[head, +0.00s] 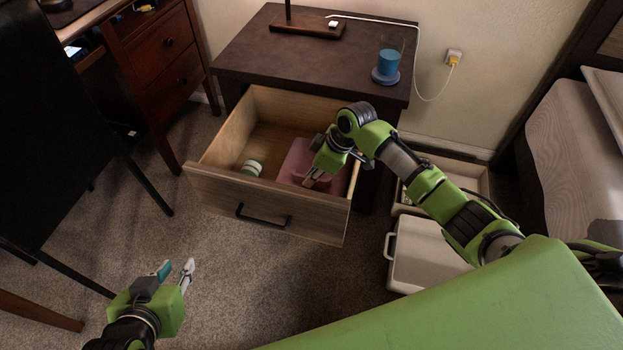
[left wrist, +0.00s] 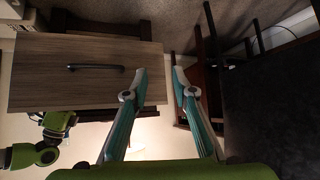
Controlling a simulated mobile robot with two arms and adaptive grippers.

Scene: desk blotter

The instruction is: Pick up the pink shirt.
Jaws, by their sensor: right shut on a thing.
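The pink shirt (head: 297,162) lies folded in the open wooden drawer (head: 268,204), on the right side of its floor. My right gripper (head: 313,181) reaches down into the drawer at the shirt's front right part and is shut on it. The gripper and wrist hide part of the shirt. My left gripper (head: 176,270) is open and empty, low over the carpet in front of the drawer. In the left wrist view, the fingers of my left gripper (left wrist: 158,72) are spread apart with nothing between them.
A green and white round item (head: 252,168) sits in the drawer left of the shirt. The nightstand top (head: 262,52) holds a glass of blue liquid (head: 389,57) and a lamp base (head: 308,25). White bins (head: 425,254) stand right of the drawer. A black chair (head: 50,120) is at left.

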